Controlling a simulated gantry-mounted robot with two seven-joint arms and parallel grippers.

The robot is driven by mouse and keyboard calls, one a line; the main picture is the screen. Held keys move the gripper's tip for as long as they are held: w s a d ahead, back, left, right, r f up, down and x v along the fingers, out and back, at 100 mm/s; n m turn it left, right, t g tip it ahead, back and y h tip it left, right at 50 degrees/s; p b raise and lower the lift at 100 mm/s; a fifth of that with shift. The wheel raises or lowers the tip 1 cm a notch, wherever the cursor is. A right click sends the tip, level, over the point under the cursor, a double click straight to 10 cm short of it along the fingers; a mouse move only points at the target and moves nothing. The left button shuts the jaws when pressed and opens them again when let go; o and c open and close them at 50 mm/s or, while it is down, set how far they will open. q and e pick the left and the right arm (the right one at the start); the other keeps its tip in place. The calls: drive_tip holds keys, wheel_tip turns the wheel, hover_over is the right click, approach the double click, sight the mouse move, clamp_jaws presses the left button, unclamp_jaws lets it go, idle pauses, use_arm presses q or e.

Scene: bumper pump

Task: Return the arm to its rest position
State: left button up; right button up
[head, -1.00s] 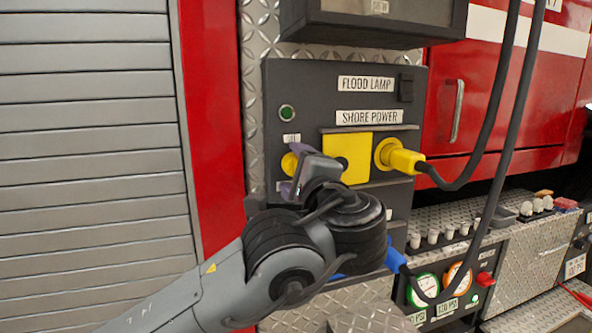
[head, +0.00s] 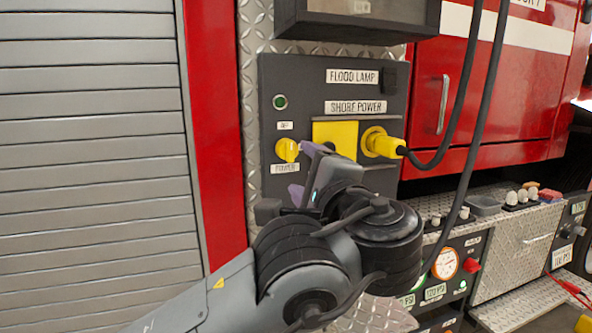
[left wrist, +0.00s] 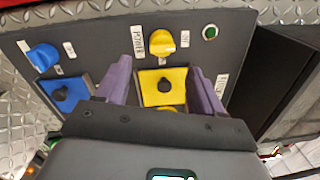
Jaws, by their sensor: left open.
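My left gripper (head: 303,172) is in front of the dark power panel (head: 297,84), just below and right of the yellow power knob (head: 287,150). Its two purple fingers are spread with nothing between them. In the left wrist view the open fingers (left wrist: 162,88) frame the yellow socket cover (left wrist: 163,87), with the yellow knob (left wrist: 162,43) beyond, clear of them. My wrist hides the lower part of the panel in the head view. My right gripper is not in view.
A yellow plug (head: 382,145) with a black cable sits in the shore power socket. The left wrist view also shows a blue knob (left wrist: 43,57) and blue cover (left wrist: 68,92). A grey roller shutter (head: 95,150) fills the left. A gauge panel (head: 445,264) stands lower right.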

use_arm(q)
drive_tip(key=shift+s+d, duration=0.1)
drive_tip(key=shift+s, duration=0.35)
drive_tip(key=shift+w, duration=0.15)
